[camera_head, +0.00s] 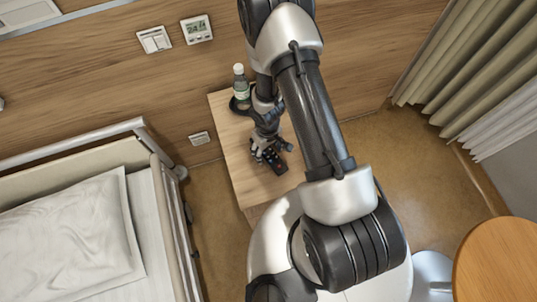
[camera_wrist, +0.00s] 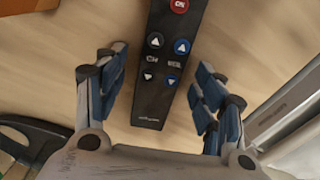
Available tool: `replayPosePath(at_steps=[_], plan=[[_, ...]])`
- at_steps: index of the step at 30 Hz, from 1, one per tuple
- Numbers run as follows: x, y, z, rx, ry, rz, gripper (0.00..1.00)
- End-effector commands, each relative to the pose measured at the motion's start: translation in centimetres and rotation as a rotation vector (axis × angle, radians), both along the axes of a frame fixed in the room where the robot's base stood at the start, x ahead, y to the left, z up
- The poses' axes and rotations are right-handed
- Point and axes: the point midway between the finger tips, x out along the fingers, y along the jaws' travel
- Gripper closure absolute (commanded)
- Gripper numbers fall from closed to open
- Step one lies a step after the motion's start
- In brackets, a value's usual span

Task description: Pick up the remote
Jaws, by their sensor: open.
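The black remote (camera_head: 275,160) lies on the wooden bedside table (camera_head: 232,150), partly hidden by my gripper in the head view. In the wrist view the remote (camera_wrist: 165,65) runs from the top edge down between my fingers, with a red button and blue and white arrow buttons. My gripper (camera_wrist: 160,95) is open, with one finger on each side of the remote's lower part and a gap on both sides. I cannot tell the exact height of the fingertips above the table.
A bed (camera_head: 155,190) is at left. The wooden wall (camera_head: 110,75) runs behind the table. A round table (camera_head: 500,265) is at lower right.

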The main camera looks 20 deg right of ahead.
Motion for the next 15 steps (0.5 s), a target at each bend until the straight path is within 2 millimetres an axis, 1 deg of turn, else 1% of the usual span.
replayPosePath(at_steps=[2,15], plan=[[0.02,0.01,0.08,0.000,0.000,0.000,0.37],[0.01,0.00,0.05,0.000,0.000,0.000,0.67]])
